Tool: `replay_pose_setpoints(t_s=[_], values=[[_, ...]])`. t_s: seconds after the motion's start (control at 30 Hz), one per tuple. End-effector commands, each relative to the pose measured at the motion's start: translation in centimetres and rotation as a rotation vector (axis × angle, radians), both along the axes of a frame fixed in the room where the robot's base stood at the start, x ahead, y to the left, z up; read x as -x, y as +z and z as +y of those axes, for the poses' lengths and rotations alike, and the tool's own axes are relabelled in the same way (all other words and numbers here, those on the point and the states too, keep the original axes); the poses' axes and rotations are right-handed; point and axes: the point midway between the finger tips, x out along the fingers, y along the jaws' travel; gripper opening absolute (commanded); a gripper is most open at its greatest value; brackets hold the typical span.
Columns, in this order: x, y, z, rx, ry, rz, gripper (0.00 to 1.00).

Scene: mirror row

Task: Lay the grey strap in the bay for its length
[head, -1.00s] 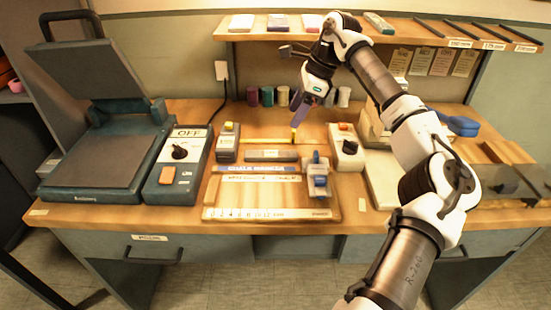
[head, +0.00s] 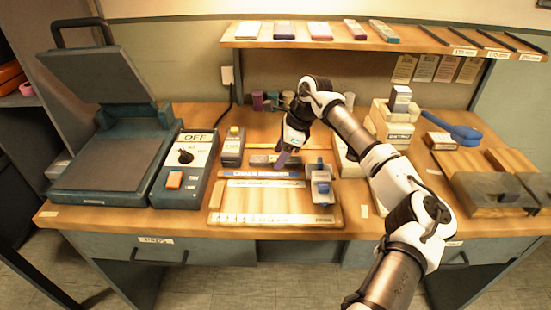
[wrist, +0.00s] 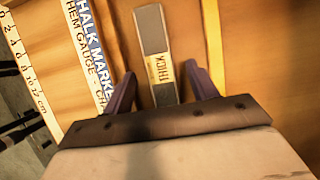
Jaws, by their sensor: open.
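The grey strap (head: 262,160) lies on the table just behind the measuring board (head: 262,207). In the wrist view it is a narrow grey bar (wrist: 152,30) with a yellowish label that seems to read THICK. My gripper (head: 282,161) points down over the strap's right part, partly hiding it. In the wrist view my gripper (wrist: 160,70) is open, one purple finger on each side of the labelled end. I cannot tell how far above the strap the fingertips are. The shelf bays (head: 480,42) lie between dark dividers at upper right, with small length labels, too small to read surely.
A blue-grey clamp-like device (head: 321,185) stands on the board's right side. A box with a yellow button (head: 232,147) is left of the strap. A large press (head: 105,150) fills the left. Several coloured blocks (head: 320,31) lie on the shelf.

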Motion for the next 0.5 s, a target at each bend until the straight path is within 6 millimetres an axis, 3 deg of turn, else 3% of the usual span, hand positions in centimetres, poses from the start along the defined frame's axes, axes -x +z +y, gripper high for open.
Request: replay_pose_setpoints(t_s=[0.27, 0.5], values=[[0.00, -0.66, 0.27, 0.001, 0.000, -0.001, 0.58], [0.00, -0.62, 0.27, 0.001, 0.000, -0.001, 0.27]])
